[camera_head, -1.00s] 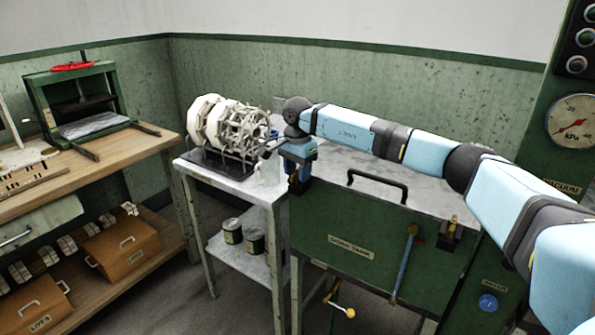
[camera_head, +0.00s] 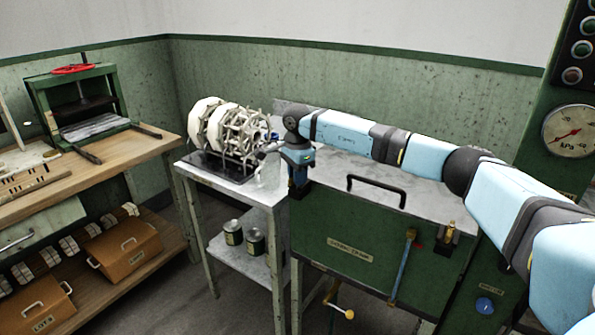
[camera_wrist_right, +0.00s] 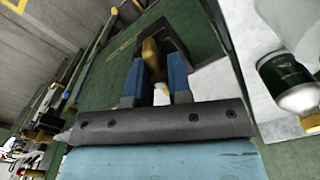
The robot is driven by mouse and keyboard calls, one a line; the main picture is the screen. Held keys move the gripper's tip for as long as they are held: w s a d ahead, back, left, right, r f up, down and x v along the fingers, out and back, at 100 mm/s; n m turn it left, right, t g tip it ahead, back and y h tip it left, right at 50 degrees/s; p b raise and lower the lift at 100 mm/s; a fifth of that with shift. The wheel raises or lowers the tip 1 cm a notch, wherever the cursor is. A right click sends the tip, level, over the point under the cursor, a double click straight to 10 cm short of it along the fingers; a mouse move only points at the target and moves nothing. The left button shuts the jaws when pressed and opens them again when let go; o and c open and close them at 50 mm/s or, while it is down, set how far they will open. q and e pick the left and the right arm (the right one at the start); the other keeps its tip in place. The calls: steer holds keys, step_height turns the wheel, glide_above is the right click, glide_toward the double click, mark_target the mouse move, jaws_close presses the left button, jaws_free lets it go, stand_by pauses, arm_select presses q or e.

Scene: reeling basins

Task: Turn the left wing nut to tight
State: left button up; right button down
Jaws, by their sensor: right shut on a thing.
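The left wing nut (camera_wrist_right: 151,57) is brass-coloured and shows in the right wrist view on the dark bracket at the green tank's edge. My right gripper (camera_wrist_right: 155,80) is shut on it, one blue finger on each side. In the head view my right gripper (camera_head: 297,188) points down at the front left top corner of the green tank (camera_head: 345,225), and it hides the left wing nut there. Another brass fitting (camera_head: 448,232) stands at the tank's right. My left gripper is not in view.
A small table (camera_head: 262,190) with a white reel machine (camera_head: 232,130) stands left of my right gripper, cans on its lower shelf (camera_head: 235,258). A black lid handle (camera_head: 377,186) rises from the tank top. A blue lever (camera_head: 403,268) hangs on the tank's front.

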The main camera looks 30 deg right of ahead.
steer(key=m+p, duration=0.1)
steer(key=m, duration=0.1)
steer(key=shift+r+m, duration=0.15)
steer(key=shift+m, duration=0.25)
steer(key=shift+m+p, duration=0.7)
steer(key=shift+m, duration=0.2)
steer(key=m+p, duration=0.1)
steer(key=m, duration=0.1)
steer(key=shift+m, duration=0.4)
steer(key=shift+m+p, duration=0.6)
steer(key=shift+m, duration=0.3)
steer(key=shift+m+p, duration=0.55)
steer(key=shift+m, duration=0.65)
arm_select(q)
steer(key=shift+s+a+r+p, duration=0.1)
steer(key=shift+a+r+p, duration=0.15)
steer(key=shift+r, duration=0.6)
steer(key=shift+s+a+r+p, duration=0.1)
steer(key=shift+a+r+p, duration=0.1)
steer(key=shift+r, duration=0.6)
arm_select(e)
steer(key=shift+m, duration=1.3)
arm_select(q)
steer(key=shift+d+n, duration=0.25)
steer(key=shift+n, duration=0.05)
arm_select(e)
steer(key=c, duration=1.1)
jaws_free()
